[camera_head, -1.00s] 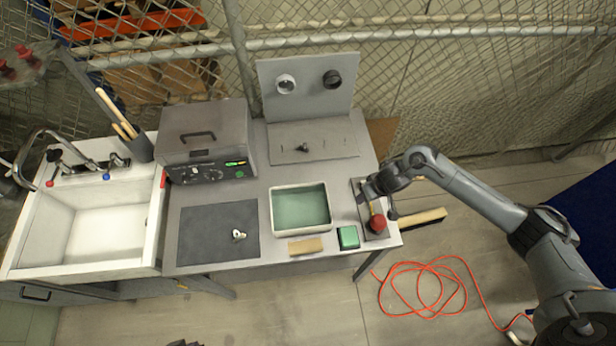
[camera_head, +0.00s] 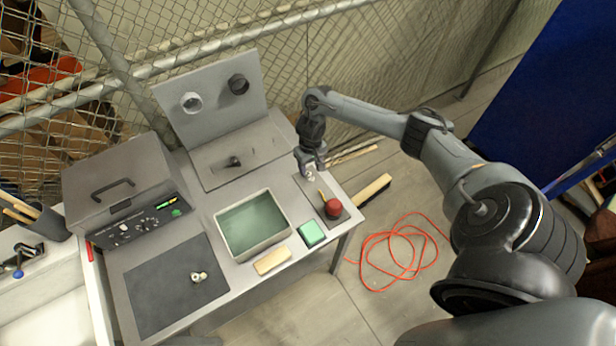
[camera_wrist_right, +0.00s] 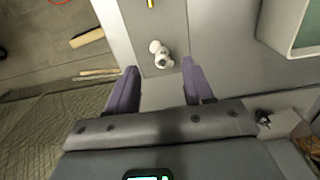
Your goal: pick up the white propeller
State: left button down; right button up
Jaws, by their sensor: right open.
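A small white lobed piece, which looks like the white propeller (camera_wrist_right: 160,53), lies on a grey plate (camera_wrist_right: 134,20) in the right wrist view. It lies just beyond and between my right gripper's two fingertips (camera_wrist_right: 159,68), which are apart with nothing held. In the head view my right gripper (camera_head: 311,168) points down over the back end of the plate (camera_head: 345,211) and partly hides the white piece. Another small whitish part (camera_head: 198,277) lies on the dark mat. My left gripper is out of view.
A red knob (camera_head: 333,208) stands near the plate's front. A back panel (camera_head: 216,92) carries white and black rings. A dark propeller-like part (camera_head: 234,161) lies before it.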

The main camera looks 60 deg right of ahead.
aim_at(309, 175)
jog(key=shift+w+f+b, duration=0.2)
jog(key=shift+f+b, duration=0.1)
jog(key=shift+f, duration=2)
grip_shut()
